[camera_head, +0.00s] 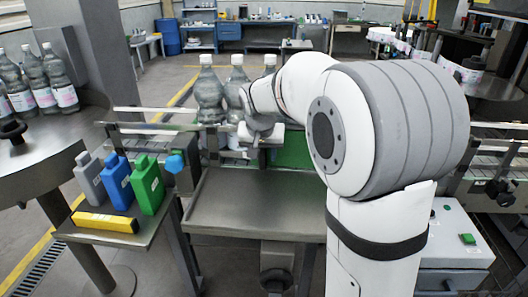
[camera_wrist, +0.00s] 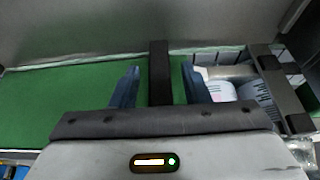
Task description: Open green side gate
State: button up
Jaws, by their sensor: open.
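The green side gate shows as a green panel (camera_head: 292,150) behind the metal table, partly hidden by my arm. In the wrist view a broad green surface (camera_wrist: 50,105) fills the left and middle. A dark upright bar (camera_wrist: 160,75) stands between the blue fingers of my gripper (camera_wrist: 160,78). My gripper is open, with a finger on each side of the bar; I cannot tell whether either touches it. In the head view my gripper (camera_head: 258,138) is small and mostly hidden, low in front of the bottles.
Clear bottles (camera_head: 209,95) stand behind the gripper on the conveyor. A bare metal table (camera_head: 255,200) lies in front. Grey, blue and green (camera_head: 148,185) containers and a yellow block (camera_head: 105,222) sit on a side shelf at left. Labelled bottles (camera_head: 60,80) stand on a round table.

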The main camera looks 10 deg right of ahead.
jog(key=shift+c, duration=0.4)
grip_shut()
jog(key=shift+d, duration=0.2)
jog(key=shift+s+a, duration=0.1)
